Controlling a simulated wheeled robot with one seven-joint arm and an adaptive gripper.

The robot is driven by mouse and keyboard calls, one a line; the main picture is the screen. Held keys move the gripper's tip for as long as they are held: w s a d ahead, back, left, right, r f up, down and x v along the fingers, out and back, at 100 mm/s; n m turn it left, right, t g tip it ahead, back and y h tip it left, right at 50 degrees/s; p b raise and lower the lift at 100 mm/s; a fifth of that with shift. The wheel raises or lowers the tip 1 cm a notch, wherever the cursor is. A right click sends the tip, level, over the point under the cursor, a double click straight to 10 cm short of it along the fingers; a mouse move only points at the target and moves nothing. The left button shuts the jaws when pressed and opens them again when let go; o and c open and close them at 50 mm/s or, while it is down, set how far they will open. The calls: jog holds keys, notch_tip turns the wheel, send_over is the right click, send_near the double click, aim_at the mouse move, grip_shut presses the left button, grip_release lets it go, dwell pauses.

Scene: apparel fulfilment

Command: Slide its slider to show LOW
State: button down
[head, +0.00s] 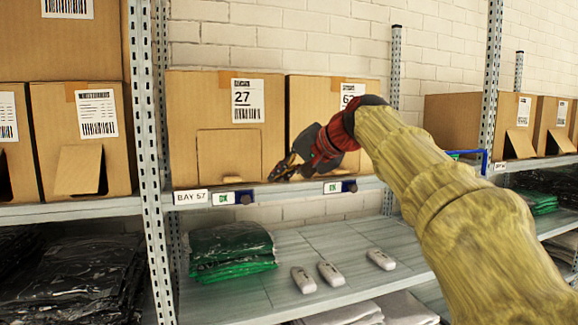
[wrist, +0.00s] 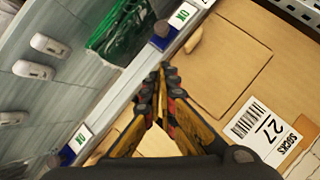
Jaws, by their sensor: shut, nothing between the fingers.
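A slider label (head: 222,199) with a white window, a green mark that seems to read OK and a dark blue knob (head: 244,197) at its right end sits on the shelf edge below box 27 (head: 229,128). A second slider label (head: 333,187) with a similar knob (head: 349,186) sits below the neighbouring box. In the wrist view the first label (wrist: 181,17) and its knob (wrist: 161,29) are at the top, the second label (wrist: 80,139) at lower left. My gripper (head: 273,176) is shut and empty, near the shelf edge between the two labels. Its fingertips (wrist: 161,72) appear apart from both knobs.
A BAY 57 tag (head: 190,197) is left of the first label. The lower shelf (head: 300,244) holds green bagged garments (head: 231,251) and several white handheld devices (head: 330,273). A perforated upright (head: 147,140) stands at left. Cardboard boxes stand close behind my gripper.

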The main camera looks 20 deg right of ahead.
aim_at(251, 195)
jog(key=w+a+f, duration=0.1)
jog(key=a+f, duration=0.1)
jog(key=w+a+f, duration=0.1)
jog(key=w+f, duration=0.1)
jog(key=shift+a+p, duration=0.35)
jog(key=shift+p, duration=0.05)
jog(key=shift+w+f, duration=0.15)
jog(key=shift+f, duration=0.05)
jog(key=shift+a, duration=0.1)
